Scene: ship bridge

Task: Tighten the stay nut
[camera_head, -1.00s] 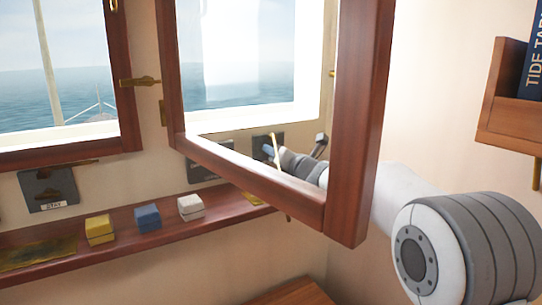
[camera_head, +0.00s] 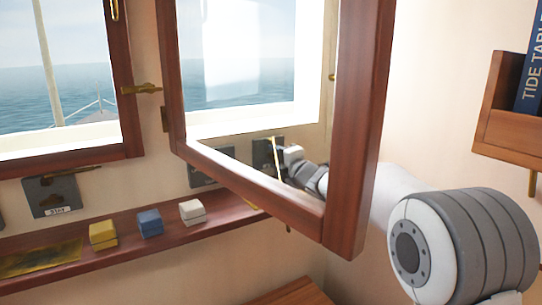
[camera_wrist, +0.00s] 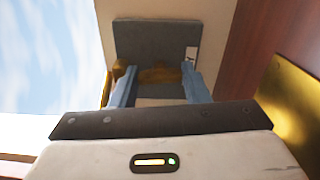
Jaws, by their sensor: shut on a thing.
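My gripper (camera_wrist: 158,88) shows in the wrist view with its two blue fingers on either side of a brass piece (camera_wrist: 160,74), which looks like the stay nut. The fingers are shut on it, in front of a dark grey wall plate (camera_wrist: 150,38). In the head view my gripper (camera_head: 292,160) is at a grey plate (camera_head: 264,162) below the window, seen past the open casement frame (camera_head: 356,120). A thin brass rod (camera_head: 276,155) stands beside it. The fingertips and the nut are hidden in the head view.
The open wooden casement stands between the head camera and my gripper. A wooden ledge (camera_head: 125,230) below holds a yellow box (camera_head: 102,235), a blue box (camera_head: 149,221) and a white box (camera_head: 192,211). A book shelf (camera_head: 510,130) is at the right.

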